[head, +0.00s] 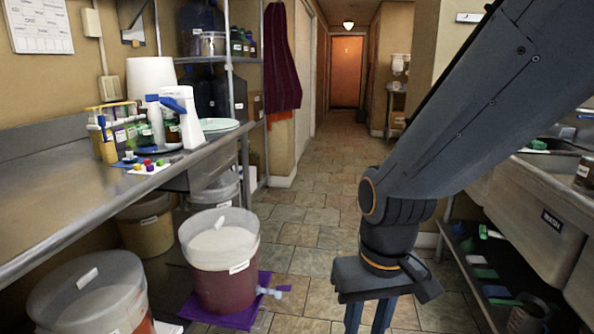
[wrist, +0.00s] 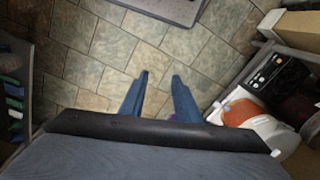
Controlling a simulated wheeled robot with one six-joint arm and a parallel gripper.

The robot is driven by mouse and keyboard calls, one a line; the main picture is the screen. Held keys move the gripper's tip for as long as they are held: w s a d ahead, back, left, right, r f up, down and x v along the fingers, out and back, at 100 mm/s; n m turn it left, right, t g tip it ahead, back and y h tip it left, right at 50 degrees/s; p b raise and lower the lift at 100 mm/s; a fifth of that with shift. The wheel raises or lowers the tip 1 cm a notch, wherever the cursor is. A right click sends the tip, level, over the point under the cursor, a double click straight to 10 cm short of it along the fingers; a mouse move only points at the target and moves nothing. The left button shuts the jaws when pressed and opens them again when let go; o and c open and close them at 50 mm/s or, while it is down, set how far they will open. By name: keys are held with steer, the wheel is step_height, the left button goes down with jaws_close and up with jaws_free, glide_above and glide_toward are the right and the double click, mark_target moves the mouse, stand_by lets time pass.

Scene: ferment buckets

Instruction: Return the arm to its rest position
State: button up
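My arm comes down from the upper right in the head view, with my gripper (head: 368,316) hanging over the tiled floor, fingers pointing down. In the wrist view my gripper (wrist: 159,92) shows two blue fingers standing apart with only floor tiles between them. It is open and empty. The fingertips run close to the bottom edge of the head view.
A steel counter (head: 70,195) runs along the left. A bucket of red liquid (head: 222,270) stands on a purple mat (head: 262,300) left of my gripper. A sink (head: 530,200) is at right. The tiled aisle (head: 325,190) ahead is clear.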

steer(key=s+d+r+m+p, duration=0.2)
steer(key=d+r+p, duration=0.6)
steer(key=p, duration=0.3)
steer(key=shift+r+h+p, duration=0.3)
steer(key=shift+r, duration=0.55)
